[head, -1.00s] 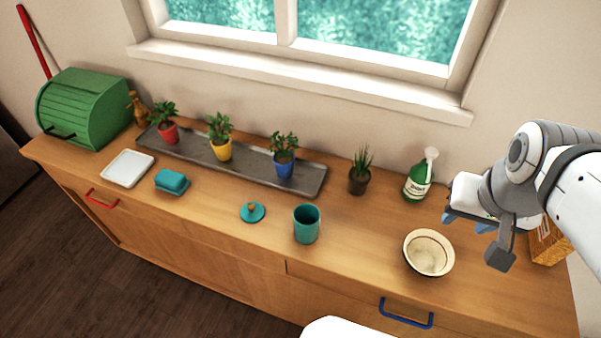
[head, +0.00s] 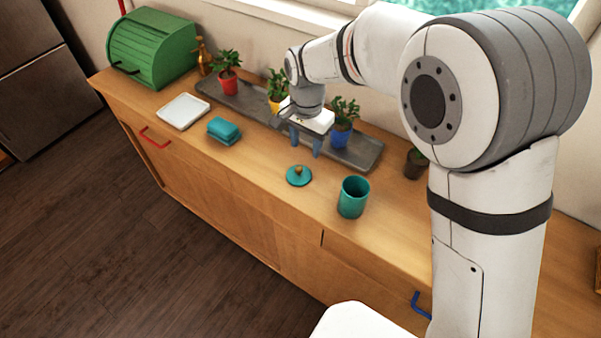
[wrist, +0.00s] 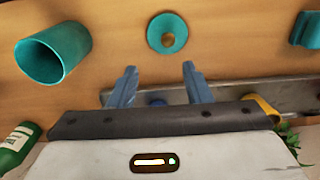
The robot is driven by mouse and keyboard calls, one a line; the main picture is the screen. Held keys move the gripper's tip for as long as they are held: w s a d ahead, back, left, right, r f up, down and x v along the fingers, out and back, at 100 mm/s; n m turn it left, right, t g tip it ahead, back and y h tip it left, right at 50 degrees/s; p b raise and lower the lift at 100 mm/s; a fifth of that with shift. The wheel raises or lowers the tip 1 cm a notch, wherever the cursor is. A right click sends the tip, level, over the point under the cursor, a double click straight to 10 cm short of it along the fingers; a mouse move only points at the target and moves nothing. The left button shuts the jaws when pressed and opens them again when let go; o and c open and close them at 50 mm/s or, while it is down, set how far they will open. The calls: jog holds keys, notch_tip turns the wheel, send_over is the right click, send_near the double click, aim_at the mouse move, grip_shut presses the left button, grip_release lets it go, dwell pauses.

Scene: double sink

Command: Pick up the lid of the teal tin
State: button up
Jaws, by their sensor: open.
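The teal lid (head: 299,176) lies flat on the wooden counter, its round wooden knob up. The teal tin (head: 353,197) stands open and upright to its right. My gripper (head: 304,146) is open and empty, above the counter behind the lid, near the long grey tray. In the wrist view the lid (wrist: 167,34) lies beyond my two blue fingertips (wrist: 160,70), roughly centred between them and apart from them. The tin (wrist: 55,52) is at the upper left there.
The grey tray (head: 357,154) holds potted plants, with the blue pot (head: 341,138) close to my gripper. A teal butter dish (head: 224,130) and white plate (head: 183,111) stand left. The counter in front of the lid is clear.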

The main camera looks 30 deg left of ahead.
aim_at(299, 168)
jog(key=shift+s+a+f, duration=0.55)
jog(key=shift+a+f, duration=0.25)
jog(key=shift+a, duration=0.05)
notch_tip(299, 168, down, 7)
jog(key=shift+w+d+f+p, duration=0.1)
jog(key=shift+d+f+p, duration=0.1)
jog(key=shift+p, duration=0.6)
grip_shut()
